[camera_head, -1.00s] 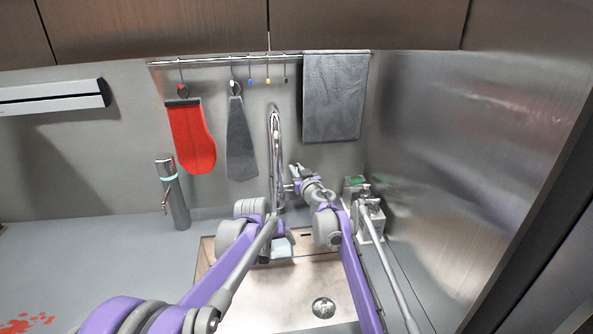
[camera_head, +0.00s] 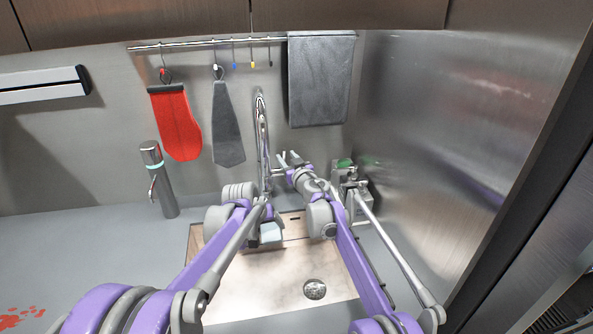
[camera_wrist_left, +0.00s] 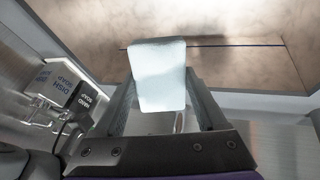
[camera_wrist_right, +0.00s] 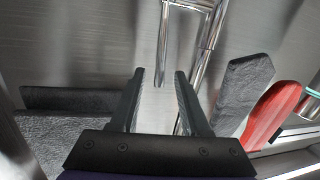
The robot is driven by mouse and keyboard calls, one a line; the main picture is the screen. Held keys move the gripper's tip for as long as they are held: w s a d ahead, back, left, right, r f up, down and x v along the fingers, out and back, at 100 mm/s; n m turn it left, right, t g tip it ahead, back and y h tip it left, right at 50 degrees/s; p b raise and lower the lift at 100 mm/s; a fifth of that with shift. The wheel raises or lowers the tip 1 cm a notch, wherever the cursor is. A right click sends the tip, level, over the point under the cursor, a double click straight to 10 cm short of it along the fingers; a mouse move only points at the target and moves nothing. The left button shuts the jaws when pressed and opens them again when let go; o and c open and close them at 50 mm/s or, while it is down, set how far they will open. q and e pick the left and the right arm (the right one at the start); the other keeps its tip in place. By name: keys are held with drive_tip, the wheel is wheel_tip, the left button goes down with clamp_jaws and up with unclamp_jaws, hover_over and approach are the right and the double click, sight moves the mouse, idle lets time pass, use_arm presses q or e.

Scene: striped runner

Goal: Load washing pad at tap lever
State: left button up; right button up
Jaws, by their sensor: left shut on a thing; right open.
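A pale blue-white washing pad (camera_wrist_left: 157,77) is held between the fingers of my left gripper (camera_head: 268,230), which is shut on it. In the head view the pad (camera_head: 270,232) is over the back part of the sink, in front of the tap. The chrome tap (camera_head: 261,125) stands behind the sink. My right gripper (camera_head: 288,158) is open and empty, just right of the tap. In the right wrist view a chrome rod (camera_wrist_right: 163,45) of the tap lies beyond its open fingers (camera_wrist_right: 160,75). I cannot clearly tell which part is the lever.
The sink (camera_head: 255,285) lies below both arms. Soap dispensers (camera_wrist_left: 70,92) stand at the right near the metal wall (camera_head: 430,130). A red mitt (camera_head: 177,125), a grey mitt (camera_head: 225,130) and a grey towel (camera_head: 320,80) hang behind. The left counter is mostly clear.

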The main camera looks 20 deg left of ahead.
drive_tip(key=v, duration=0.8)
drive_tip(key=shift+s+d, duration=0.25)
drive_tip(key=shift+c, duration=1.1)
drive_tip(key=shift+f+m, duration=0.25)
drive_tip(key=shift+m, duration=0.05)
drive_tip(key=shift+c, duration=1.1)
drive_tip(key=f+m, duration=0.1)
drive_tip(key=m, duration=0.1)
drive_tip(key=f+m+y, duration=0.1)
drive_tip(key=m, duration=0.1)
drive_tip(key=d+f+m, duration=0.1)
drive_tip(key=m, duration=0.1)
drive_tip(key=shift+w+f+t+y, duration=0.25)
drive_tip(key=shift+f+t+y, duration=0.05)
drive_tip(key=shift+y, duration=0.1)
clamp_jaws()
drive_tip(key=d+f+m+t+y, duration=0.2)
drive_tip(key=d+f+m, duration=0.15)
drive_tip(key=m, duration=0.65)
drive_tip(key=w+a+r+m, duration=0.1)
drive_tip(key=w+a+r, duration=0.3)
drive_tip(key=w+a, duration=0.3)
drive_tip(key=shift+a+r+t, duration=0.4)
drive_tip(key=shift+a, duration=0.7)
